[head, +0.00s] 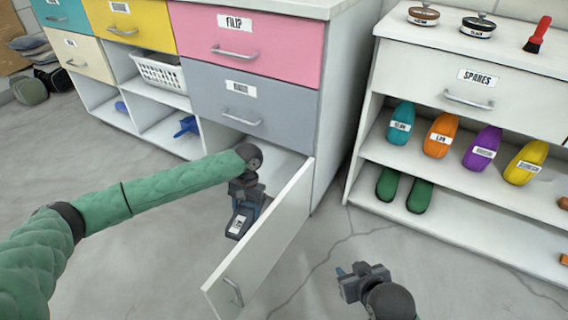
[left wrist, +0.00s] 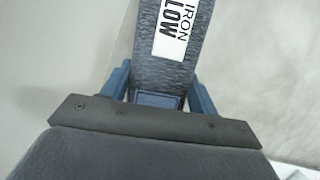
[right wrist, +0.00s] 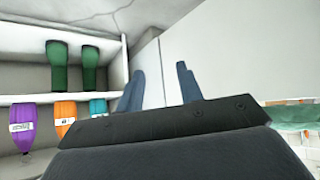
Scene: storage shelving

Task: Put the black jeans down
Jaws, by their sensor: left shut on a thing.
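The black jeans (head: 241,222) are a folded dark bundle with a white label. In the left wrist view the dark ribbed cloth (left wrist: 168,72) bears a label reading "IRON LOW". My left gripper (head: 246,200) is shut on the jeans and holds them by one end, at the inner side of an opened white door or drawer front (head: 270,240). Whether the jeans touch anything below is unclear. My right gripper (head: 352,277) is open and empty above the floor at the lower right; its parted fingers show in the right wrist view (right wrist: 160,85).
The cabinet has a grey drawer (head: 250,105), a pink drawer (head: 245,45) and a white basket (head: 160,72). At right, a shelf unit (head: 450,60) labelled "SPARES" holds colored shoe-like items and green boots (head: 404,190). Cracked floor between them is free.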

